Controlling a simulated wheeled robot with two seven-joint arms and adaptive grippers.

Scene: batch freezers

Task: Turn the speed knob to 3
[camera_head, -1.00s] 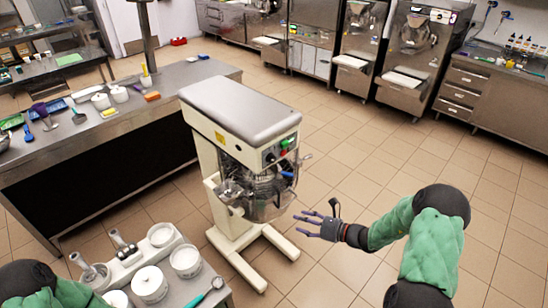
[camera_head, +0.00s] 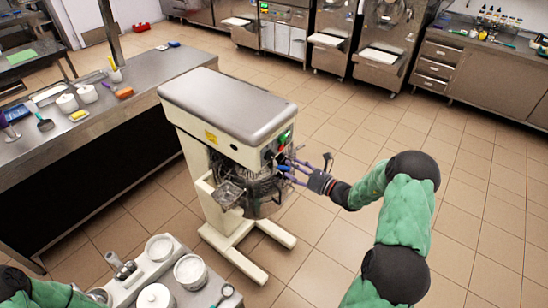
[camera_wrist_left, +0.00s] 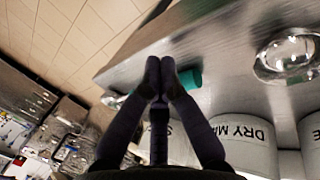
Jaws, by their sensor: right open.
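The planetary mixer (camera_head: 225,105) stands in the middle of the head view. Its front panel carries a green button (camera_head: 285,137) and a black round knob (camera_head: 268,155); any speed marks are too small to read. My right gripper (camera_head: 284,167) is open, its spread fingers close to the panel and just below and right of the knob. Whether a finger touches the knob cannot be told. A blue-handled part behind the fingers is partly hidden. My left gripper (camera_wrist_left: 160,72) shows in the left wrist view with its fingertips together and nothing held, over a metal surface.
A cart with white tubs (camera_head: 190,271) stands at lower left in the head view. A steel counter (camera_head: 130,95) runs behind the mixer. The tiled floor at right is clear.

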